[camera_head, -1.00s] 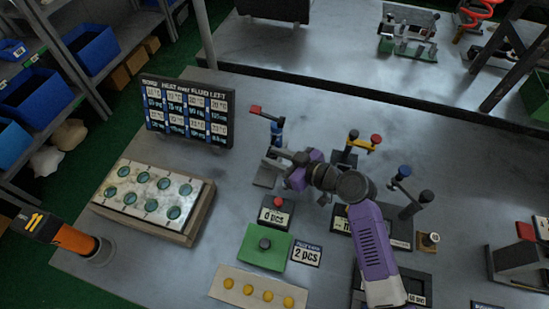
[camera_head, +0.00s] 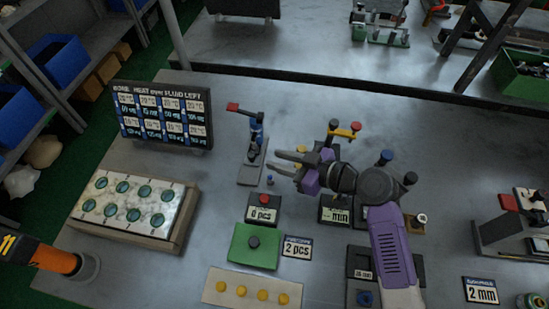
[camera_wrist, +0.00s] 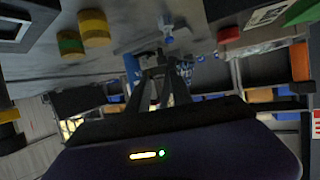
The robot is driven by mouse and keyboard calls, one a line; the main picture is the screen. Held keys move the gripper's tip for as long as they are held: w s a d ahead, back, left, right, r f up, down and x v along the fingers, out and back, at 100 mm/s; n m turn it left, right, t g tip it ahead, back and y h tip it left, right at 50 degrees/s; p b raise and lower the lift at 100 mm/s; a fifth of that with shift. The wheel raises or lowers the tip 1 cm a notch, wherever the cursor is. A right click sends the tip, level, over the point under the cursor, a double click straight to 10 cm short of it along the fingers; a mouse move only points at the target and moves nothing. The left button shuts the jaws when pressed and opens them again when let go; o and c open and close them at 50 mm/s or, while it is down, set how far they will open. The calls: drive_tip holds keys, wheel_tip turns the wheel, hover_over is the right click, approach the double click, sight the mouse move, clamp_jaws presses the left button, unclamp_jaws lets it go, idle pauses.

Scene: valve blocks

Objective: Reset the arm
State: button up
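My gripper (camera_head: 272,161) is above the middle of the grey bench in the head view, fingers pointing left, with a gap between the tips. It holds nothing that I can see. My arm comes up from the lower right, with a purple link behind the wrist. In the wrist view both dark fingers (camera_wrist: 155,60) show apart and empty. A valve block with a red-ended handle and blue body (camera_head: 255,140) stands just left of the fingertips. A valve with a yellow handle (camera_head: 344,132) stands behind the wrist, and its base is partly hidden.
A dark display board (camera_head: 162,114) stands at the back left. A tray with round green-rimmed wells (camera_head: 128,205) lies before it. A red button box (camera_head: 263,209), a green button plate (camera_head: 254,246) and a strip of yellow buttons (camera_head: 252,290) are in front. Blue- and black-topped posts (camera_head: 385,157) stand behind my forearm.

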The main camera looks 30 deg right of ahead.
idle(0.5)
drive_tip(key=d+r+m+t+h, duration=0.1)
drive_tip(key=d+m, duration=0.1)
drive_tip(key=d+r+m+t+h, duration=0.1)
drive_tip(key=d+m+h, duration=0.1)
drive_tip(key=d+r+m+t+h, duration=0.1)
drive_tip(key=d+m+h, duration=0.1)
drive_tip(key=d, duration=0.1)
drive_tip(key=shift+s, duration=0.1)
drive_tip(key=s+a+r, duration=0.2)
drive_tip(key=s, duration=0.8)
drive_tip(key=s+a+r+h, duration=0.1)
drive_tip(key=s+a, duration=0.1)
drive_tip(key=s, duration=0.9)
drive_tip(key=s+a+r+h, duration=0.1)
drive_tip(key=s+a+r, duration=0.1)
drive_tip(key=s, duration=0.8)
drive_tip(key=shift+s+a+r, duration=0.15)
drive_tip(key=shift+s+r, duration=0.1)
drive_tip(key=shift+r, duration=0.05)
